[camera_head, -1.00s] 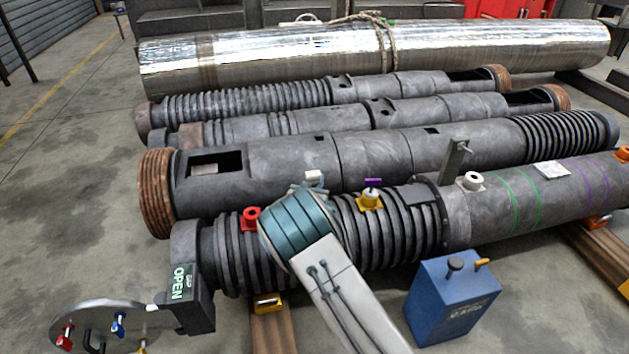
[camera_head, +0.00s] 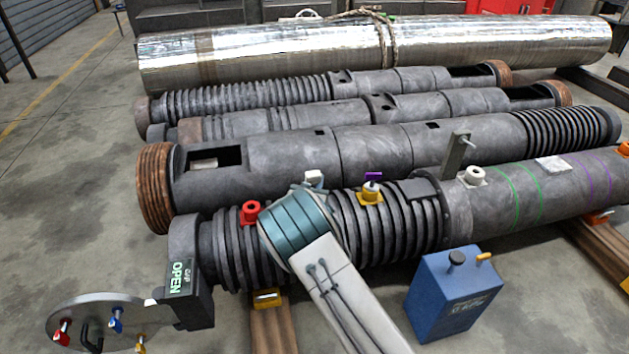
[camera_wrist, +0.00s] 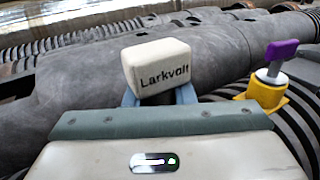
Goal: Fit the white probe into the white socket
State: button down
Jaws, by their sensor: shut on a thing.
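The white probe (camera_wrist: 158,66) is a rounded white block marked "Larkvolt" at its top. My gripper (camera_wrist: 160,97) is shut on it from below in the wrist view. The probe's lower part is hidden behind my gripper. In the head view the probe (camera_head: 314,176) shows small above my arm's teal wrist, against the dark barrels. The white socket (camera_head: 475,175) is a short, round white fitting on top of the front barrel, right of the ribbed section. It stands well to the right of the probe, apart from it.
The front barrel (camera_head: 520,200) also carries a red socket (camera_head: 250,212) and a yellow socket (camera_wrist: 262,92) with a purple-topped probe (camera_wrist: 280,52). A grey upright bracket (camera_head: 455,153) stands just left of the white socket. A blue box (camera_head: 452,295) is in front.

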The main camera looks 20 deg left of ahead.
jog(key=shift+f, duration=0.25)
jog(key=c, duration=1.1)
grip_release()
jog(key=shift+c, duration=0.2)
jog(key=s+d+p, duration=0.1)
jog(key=s+p, duration=0.3)
jog(key=s, duration=0.9)
jog(key=shift+s, duration=0.4)
jog(key=shift+d, duration=0.1)
